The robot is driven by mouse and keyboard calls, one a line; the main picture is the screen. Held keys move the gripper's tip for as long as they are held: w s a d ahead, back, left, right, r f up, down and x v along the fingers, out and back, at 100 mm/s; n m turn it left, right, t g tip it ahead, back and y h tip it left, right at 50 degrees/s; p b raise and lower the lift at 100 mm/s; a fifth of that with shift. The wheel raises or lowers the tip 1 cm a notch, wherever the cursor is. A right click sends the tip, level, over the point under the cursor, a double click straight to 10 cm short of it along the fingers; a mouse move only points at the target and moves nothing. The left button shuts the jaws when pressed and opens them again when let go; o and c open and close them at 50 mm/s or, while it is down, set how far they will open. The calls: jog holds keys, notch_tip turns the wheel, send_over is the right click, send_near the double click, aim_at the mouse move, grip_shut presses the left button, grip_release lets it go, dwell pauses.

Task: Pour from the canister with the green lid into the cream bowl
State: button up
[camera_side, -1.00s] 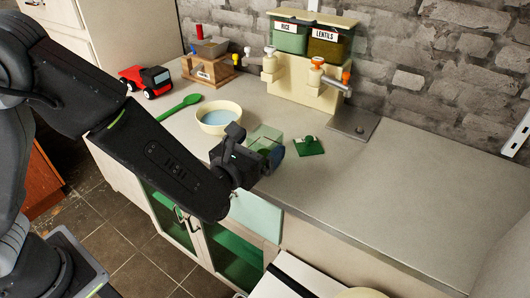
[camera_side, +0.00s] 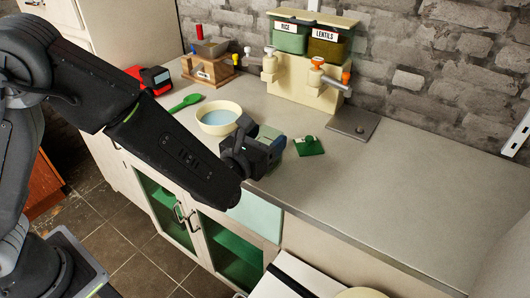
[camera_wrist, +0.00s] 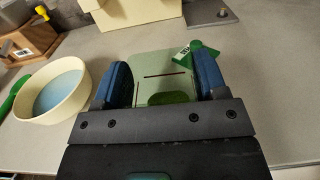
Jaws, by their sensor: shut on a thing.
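The translucent pale green canister (camera_wrist: 160,64) is between my gripper's blue finger pads in the wrist view. My gripper (camera_wrist: 163,78) is shut on it. In the side view my gripper (camera_side: 272,150) hides most of the canister, and I cannot tell there whether it is tilted or touches the counter. The green lid (camera_side: 310,147) lies off the canister on the counter, to its right; it also shows in the wrist view (camera_wrist: 198,54). The cream bowl (camera_side: 204,129) stands left of my gripper with light blue contents, and is also at left in the wrist view (camera_wrist: 82,108).
A green spoon (camera_side: 187,102) lies left of the bowl. The cream dispenser (camera_side: 290,80) with RICE and LENTILS bins stands by the brick wall. The counter's right side (camera_side: 420,205) is clear.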

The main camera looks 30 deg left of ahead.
jog(key=shift+c, duration=1.4)
jog(key=shift+r, duration=0.1)
jog(key=shift+r, duration=0.45)
jog(key=s+a+r, duration=0.2)
jog(key=a+r, duration=0.8)
jog(key=a, duration=0.1)
jog(key=w+a+f+n+y, duration=0.1)
jog(key=a+y, duration=0.2)
jog(key=a, duration=0.1)
jog(key=w+a+f+n+g+y, duration=0.1)
jog(key=a+n+y, duration=0.1)
jog(key=a+y, duration=0.1)
jog(key=w+a+f+n+g+y, duration=0.1)
jog(key=a+n+y, duration=0.1)
jog(key=a, duration=0.3)
jog(key=shift+w+a+y, duration=0.2)
jog(key=shift+a+y, duration=0.2)
jog(key=shift+y, duration=0.2)
